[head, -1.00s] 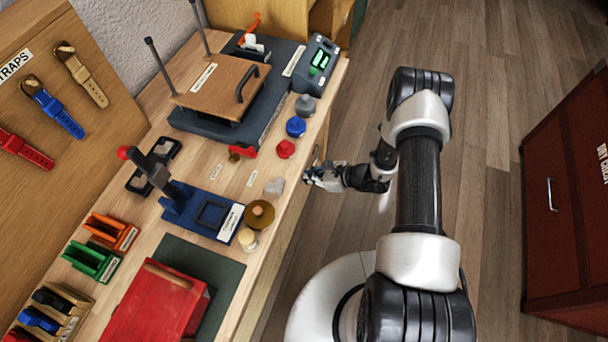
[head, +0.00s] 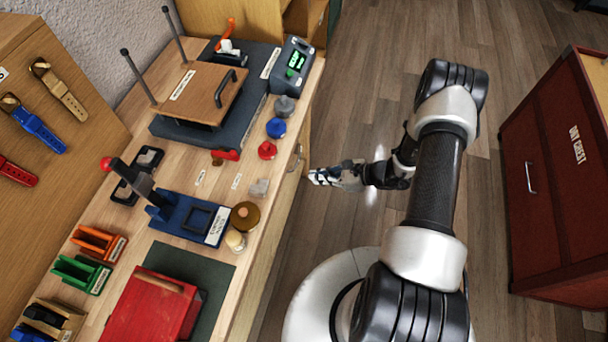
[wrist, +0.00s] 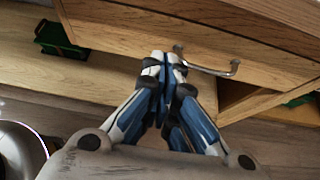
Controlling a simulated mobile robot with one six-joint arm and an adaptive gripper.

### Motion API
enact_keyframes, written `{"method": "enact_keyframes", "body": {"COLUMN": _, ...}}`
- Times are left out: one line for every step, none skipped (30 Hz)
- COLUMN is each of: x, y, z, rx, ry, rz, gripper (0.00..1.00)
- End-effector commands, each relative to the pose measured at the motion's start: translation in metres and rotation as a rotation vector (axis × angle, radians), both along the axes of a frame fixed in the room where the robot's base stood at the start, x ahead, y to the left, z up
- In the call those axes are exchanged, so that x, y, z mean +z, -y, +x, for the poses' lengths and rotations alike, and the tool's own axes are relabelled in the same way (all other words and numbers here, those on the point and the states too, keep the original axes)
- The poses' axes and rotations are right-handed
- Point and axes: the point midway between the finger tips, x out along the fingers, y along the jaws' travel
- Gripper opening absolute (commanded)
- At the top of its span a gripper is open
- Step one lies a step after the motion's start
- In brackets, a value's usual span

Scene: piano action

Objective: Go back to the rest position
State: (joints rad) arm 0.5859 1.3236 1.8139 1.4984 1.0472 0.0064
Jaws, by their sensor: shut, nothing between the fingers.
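My gripper (head: 322,176) is out over the floor, just right of the workbench's front edge in the head view. It is shut and empty. In the wrist view its fingertips (wrist: 165,62) meet in front of the bench's wooden drawer front (wrist: 130,30), close to a metal drawer handle (wrist: 212,68). I cannot tell whether they touch the handle.
The workbench (head: 215,272) carries a wooden-topped press (head: 205,95), a blue fixture (head: 190,215), a red case (head: 150,310) and several coloured knobs. A dark red chest (head: 555,200) stands at the right. Open floor (head: 400,30) lies beyond my arm. A green bin (wrist: 55,38) sits under the drawer.

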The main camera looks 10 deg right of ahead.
Motion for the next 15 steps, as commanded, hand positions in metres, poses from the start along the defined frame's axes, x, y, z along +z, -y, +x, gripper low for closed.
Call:
{"method": "enact_keyframes", "body": {"x": 0.006, "y": 0.007, "z": -0.003, "rx": -0.004, "ry": 0.0, "rz": 0.0, "gripper": 0.0}}
{"method": "enact_keyframes", "body": {"x": 0.007, "y": 0.01, "z": -0.005, "rx": -0.004, "ry": 0.0, "rz": 0.0, "gripper": 0.0}}
{"method": "enact_keyframes", "body": {"x": 0.009, "y": 0.013, "z": -0.007, "rx": -0.002, "ry": 0.0, "rz": 0.0, "gripper": 0.0}}
{"method": "enact_keyframes", "body": {"x": 0.01, "y": 0.015, "z": -0.008, "rx": -0.002, "ry": 0.0, "rz": 0.0, "gripper": 0.0}}
{"method": "enact_keyframes", "body": {"x": 0.011, "y": 0.016, "z": -0.009, "rx": -0.002, "ry": 0.0, "rz": 0.0, "gripper": 0.0}}
{"method": "enact_keyframes", "body": {"x": 0.012, "y": 0.018, "z": -0.01, "rx": -0.001, "ry": 0.0, "rz": -0.001, "gripper": 0.0}}
{"method": "enact_keyframes", "body": {"x": 0.012, "y": 0.019, "z": -0.011, "rx": -0.001, "ry": 0.0, "rz": -0.001, "gripper": 0.0}}
{"method": "enact_keyframes", "body": {"x": 0.013, "y": 0.019, "z": -0.011, "rx": 0.0, "ry": 0.0, "rz": -0.001, "gripper": 0.0}}
{"method": "enact_keyframes", "body": {"x": 0.013, "y": 0.02, "z": -0.011, "rx": 0.0, "ry": 0.0, "rz": -0.001, "gripper": 0.0}}
{"method": "enact_keyframes", "body": {"x": 0.013, "y": 0.02, "z": -0.011, "rx": 0.0, "ry": 0.0, "rz": -0.001, "gripper": 0.0}}
{"method": "enact_keyframes", "body": {"x": 0.013, "y": 0.02, "z": -0.012, "rx": 0.0, "ry": 0.0, "rz": -0.001, "gripper": 0.0}}
{"method": "enact_keyframes", "body": {"x": 0.012, "y": 0.02, "z": -0.012, "rx": 0.0, "ry": 0.0, "rz": -0.001, "gripper": 0.0}}
{"method": "enact_keyframes", "body": {"x": 0.012, "y": 0.02, "z": -0.011, "rx": 0.0, "ry": 0.0, "rz": -0.001, "gripper": 0.0}}
{"method": "enact_keyframes", "body": {"x": 0.012, "y": 0.02, "z": -0.011, "rx": 0.0, "ry": 0.0, "rz": -0.001, "gripper": 0.0}}
{"method": "enact_keyframes", "body": {"x": 0.013, "y": 0.02, "z": -0.011, "rx": 0.002, "ry": 0.001, "rz": -0.001, "gripper": 0.0}}
